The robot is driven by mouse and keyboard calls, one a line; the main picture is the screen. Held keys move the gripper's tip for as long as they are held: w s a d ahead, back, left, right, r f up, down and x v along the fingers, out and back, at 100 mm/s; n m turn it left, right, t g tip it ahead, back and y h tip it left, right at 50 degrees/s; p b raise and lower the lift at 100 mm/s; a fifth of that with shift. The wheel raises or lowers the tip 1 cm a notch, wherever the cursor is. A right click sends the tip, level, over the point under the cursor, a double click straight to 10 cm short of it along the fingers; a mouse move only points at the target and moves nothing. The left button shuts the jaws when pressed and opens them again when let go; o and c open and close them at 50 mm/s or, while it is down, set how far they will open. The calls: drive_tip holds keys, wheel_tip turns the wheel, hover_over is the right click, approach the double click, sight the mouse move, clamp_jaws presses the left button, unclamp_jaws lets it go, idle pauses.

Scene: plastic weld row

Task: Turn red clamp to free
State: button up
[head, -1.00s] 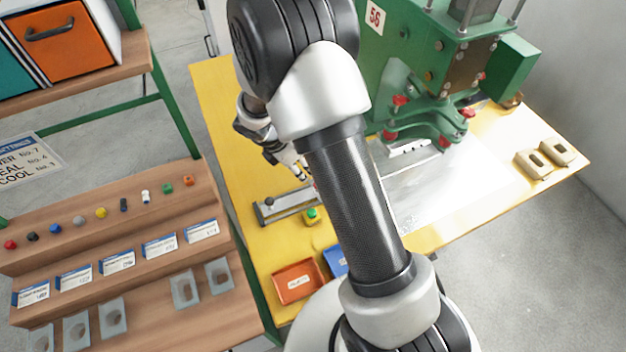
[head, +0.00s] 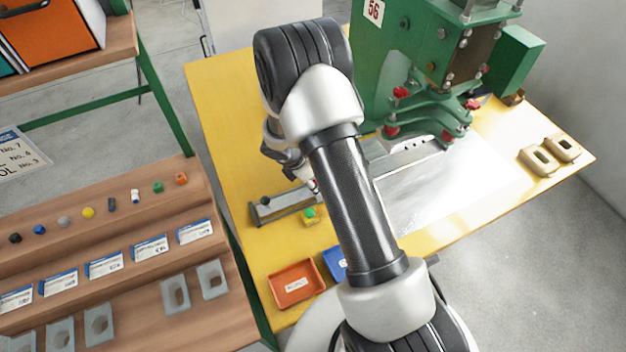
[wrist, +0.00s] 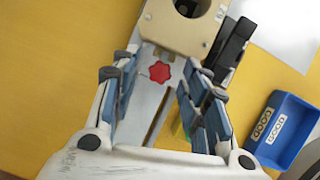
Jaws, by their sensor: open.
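A red star-shaped clamp knob (wrist: 160,72) sits on a pale grey rail fixture (wrist: 150,100), just below a tan block with a round dark hole (wrist: 177,35) in the wrist view. My gripper (wrist: 158,82) is open, and its blue-padded fingers appear on either side of the knob. I cannot tell whether they touch it or how high they are above it. In the head view my arm covers most of the gripper, and the grey fixture (head: 285,207) shows beside it on the yellow table.
A blue tray marked GOOD (wrist: 285,128) and an orange tray (head: 295,285) lie near the front edge. A green button box (head: 310,214) stands by the fixture. The green press (head: 440,60) with red knobs stands behind. Two tan blocks (head: 548,155) lie at right.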

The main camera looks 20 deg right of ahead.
clamp_jaws()
idle(0.4)
drive_tip(key=shift+m, duration=0.3)
drive_tip(key=m+p, duration=0.1)
drive_tip(key=m+g+p, duration=0.1)
drive_tip(key=shift+w+r+m, duration=0.1)
drive_tip(key=shift+w+m, duration=0.1)
drive_tip(key=shift+m, duration=0.2)
drive_tip(key=m+g, duration=0.1)
drive_tip(key=m, duration=0.1)
drive_tip(key=m+g+y, duration=0.1)
drive_tip(key=m, duration=0.2)
drive_tip(key=shift+w+d, duration=0.1)
drive_tip(key=shift+w, duration=0.1)
drive_tip(key=m+g+y+b, duration=0.1)
drive_tip(key=m, duration=0.4)
drive_tip(key=shift+w+d, duration=0.1)
drive_tip(key=shift+d+m+g+y+b, duration=0.1)
drive_tip(key=shift+m+g+y+b, duration=0.25)
drive_tip(key=shift+m, duration=0.75)
drive_tip(key=shift+d+m+g+y+b, duration=0.2)
drive_tip(key=shift+m+y, duration=0.25)
drive_tip(key=shift+m, duration=0.65)
drive_tip(key=shift+a, duration=0.15)
